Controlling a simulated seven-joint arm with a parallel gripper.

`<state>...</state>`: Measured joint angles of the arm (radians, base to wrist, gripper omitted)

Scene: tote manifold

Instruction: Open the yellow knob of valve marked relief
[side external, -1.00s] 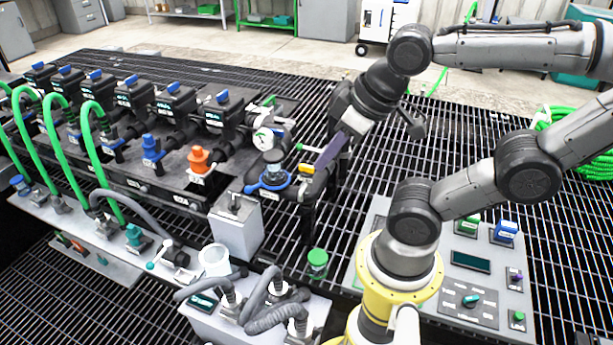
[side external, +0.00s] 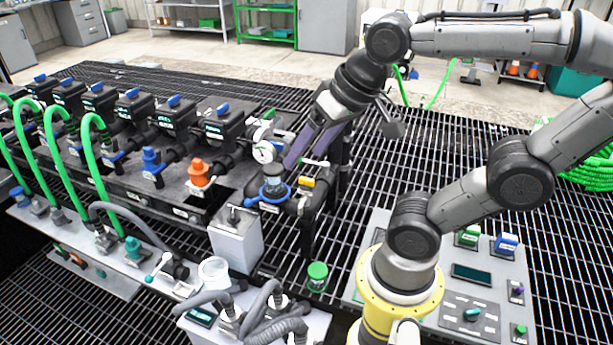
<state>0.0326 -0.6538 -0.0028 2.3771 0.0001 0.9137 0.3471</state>
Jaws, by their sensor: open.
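A small yellow knob (side external: 307,182) sits on the dark pipe at the right end of the manifold, right of the blue ring handle (side external: 268,193). My gripper (side external: 304,161) is open, with its two purple-grey fingers pointing down and to the left. The fingertips are just above and behind the yellow knob in the picture. I cannot tell whether they touch anything. No relief marking is readable, and the fingers partly cover the pipework behind the knob.
A round gauge (side external: 264,152) stands close left of the fingers. An orange valve (side external: 200,173) and a blue valve (side external: 152,160) are further left. A grey box (side external: 236,238) and a green-capped fitting (side external: 317,276) are in front. Open grating lies to the right.

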